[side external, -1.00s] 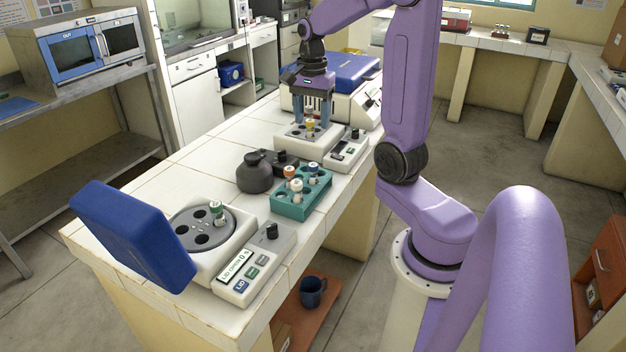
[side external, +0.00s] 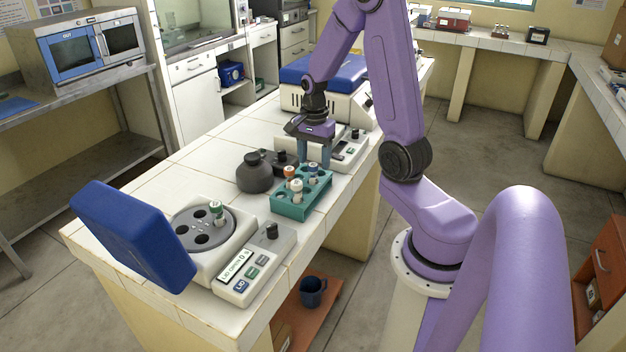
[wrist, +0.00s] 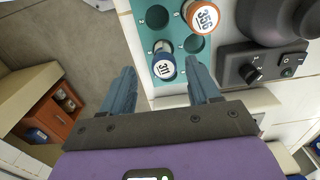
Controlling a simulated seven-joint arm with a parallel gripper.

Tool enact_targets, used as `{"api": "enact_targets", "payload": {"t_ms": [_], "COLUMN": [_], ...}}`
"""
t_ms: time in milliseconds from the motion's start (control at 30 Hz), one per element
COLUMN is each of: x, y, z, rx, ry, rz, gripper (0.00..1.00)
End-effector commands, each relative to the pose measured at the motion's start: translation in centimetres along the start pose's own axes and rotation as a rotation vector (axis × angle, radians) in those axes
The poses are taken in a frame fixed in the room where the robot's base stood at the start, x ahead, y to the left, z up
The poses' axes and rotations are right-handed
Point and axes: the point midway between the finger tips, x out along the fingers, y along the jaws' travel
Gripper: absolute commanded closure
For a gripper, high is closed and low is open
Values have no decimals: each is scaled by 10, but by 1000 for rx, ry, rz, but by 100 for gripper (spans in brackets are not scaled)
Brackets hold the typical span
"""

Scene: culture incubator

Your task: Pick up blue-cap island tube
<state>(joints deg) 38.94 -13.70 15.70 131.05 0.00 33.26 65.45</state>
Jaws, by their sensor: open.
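The blue-cap tube (side external: 312,169) stands in the teal rack (side external: 290,211) on the white tiled bench. In the wrist view the blue-cap tube (wrist: 164,69) has a white top marked 311. My gripper (side external: 314,160) is open and above the far end of the rack, pointing down. In the wrist view the fingers of my gripper (wrist: 162,75) lie to either side of the blue-cap tube, apart from it in the picture. Part of the tube's body is hidden by the rack.
An orange-cap tube (wrist: 205,17), marked 356, and a white-cap tube (side external: 296,186) share the rack. Bare tiles lie at the bench's left.

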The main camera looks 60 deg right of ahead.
Motion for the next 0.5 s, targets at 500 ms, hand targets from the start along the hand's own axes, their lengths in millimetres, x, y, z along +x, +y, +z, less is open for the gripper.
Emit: {"api": "enact_targets", "payload": {"t_ms": [500], "x": [49], "y": [-4], "z": [-1], "rx": [1], "ry": [-1], "rz": [2], "gripper": [39]}}
